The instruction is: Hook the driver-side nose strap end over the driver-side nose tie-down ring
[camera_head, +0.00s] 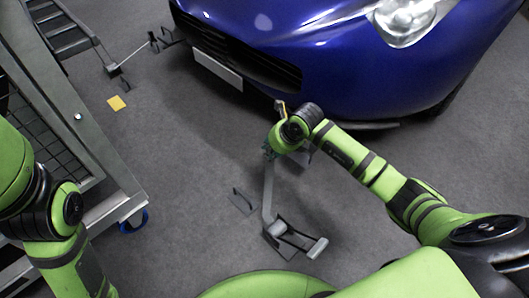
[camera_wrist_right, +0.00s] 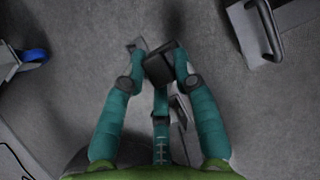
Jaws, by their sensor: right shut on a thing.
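My right gripper (camera_head: 268,152) is low over the floor in front of the blue car. In the right wrist view its teal fingers (camera_wrist_right: 158,72) close around a dark block, the strap end (camera_wrist_right: 163,62). A grey strap (camera_head: 268,190) runs from the gripper to a dark floor unit (camera_head: 283,236). My left gripper is out of view.
The blue car's nose (camera_head: 270,40) is close beyond the right gripper. A metal ramp frame (camera_head: 85,140) with a blue caster (camera_head: 132,221) stands at left. Floor between frame and ring is clear.

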